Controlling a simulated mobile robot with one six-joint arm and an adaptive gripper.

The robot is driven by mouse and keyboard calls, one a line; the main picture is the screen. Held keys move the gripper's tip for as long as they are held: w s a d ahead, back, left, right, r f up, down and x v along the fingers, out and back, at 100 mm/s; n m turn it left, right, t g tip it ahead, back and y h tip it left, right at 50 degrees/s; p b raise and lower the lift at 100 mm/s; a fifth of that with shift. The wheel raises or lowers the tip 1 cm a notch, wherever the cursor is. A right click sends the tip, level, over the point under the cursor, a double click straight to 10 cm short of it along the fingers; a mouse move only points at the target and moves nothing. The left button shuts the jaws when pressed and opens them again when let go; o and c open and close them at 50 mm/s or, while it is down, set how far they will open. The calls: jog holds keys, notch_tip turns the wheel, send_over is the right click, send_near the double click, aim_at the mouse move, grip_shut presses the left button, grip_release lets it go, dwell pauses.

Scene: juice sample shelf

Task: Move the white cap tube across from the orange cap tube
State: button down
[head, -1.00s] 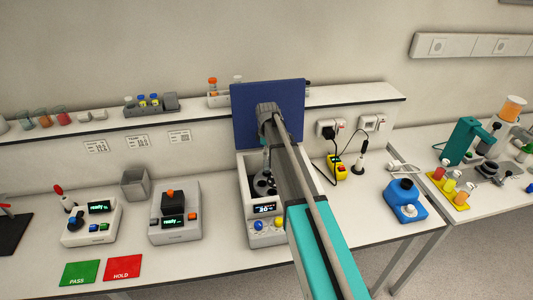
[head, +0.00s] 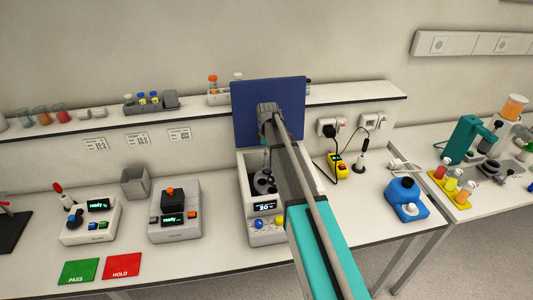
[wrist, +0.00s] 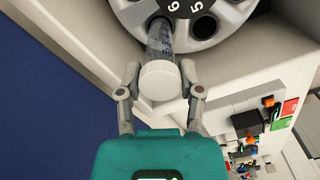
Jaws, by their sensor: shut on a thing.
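My gripper (wrist: 160,76) is shut on the white cap tube (wrist: 160,80), with one finger on each side of its cap. In the head view the rotor lies in the white centrifuge (head: 267,224), partly behind my arm. An orange-capped tube (head: 213,79) stands in a rack on the shelf; no orange cap shows on the visible rotor part.
The shelf (head: 355,95) runs behind the centrifuge and carries another tube rack (head: 150,104). A device with an orange knob (head: 171,192) stands left of the centrifuge, a blue device (head: 405,198) to the right. Green and red pads lie at the front left.

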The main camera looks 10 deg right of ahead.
aim_at(267, 163)
jog(key=shift+f+b, duration=3.15)
jog(key=shift+f, duration=0.1)
dwell(1.7)
jog(key=shift+c, duration=0.8)
grip_release()
jog(key=shift+r, duration=0.2)
